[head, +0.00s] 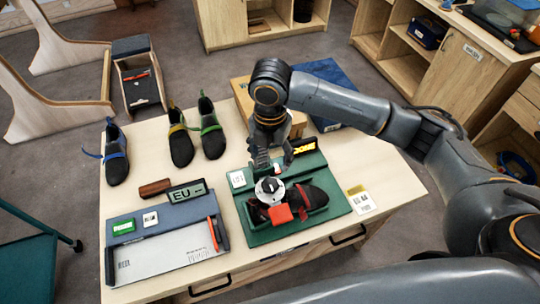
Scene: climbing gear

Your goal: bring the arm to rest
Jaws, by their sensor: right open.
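My right gripper (271,161) hangs over the worktable, pointing down, with its jaws open. It is just above a silver round knob (269,188) on a green fixture board (337,199). A dark climbing shoe (318,197) with red parts lies in the fixture, and a red block (281,213) sits at its front. I cannot tell whether the fingertips touch the knob. My right arm (345,103) reaches in from the right. My left gripper is not in view.
Several climbing shoes (181,147) stand on the table's left and back. A grey tray (165,254), an EU sign (187,191) and a brush (155,188) lie at left. A wooden box (243,97) and blue panel (326,78) stand behind the gripper. Cabinets (455,75) are at right.

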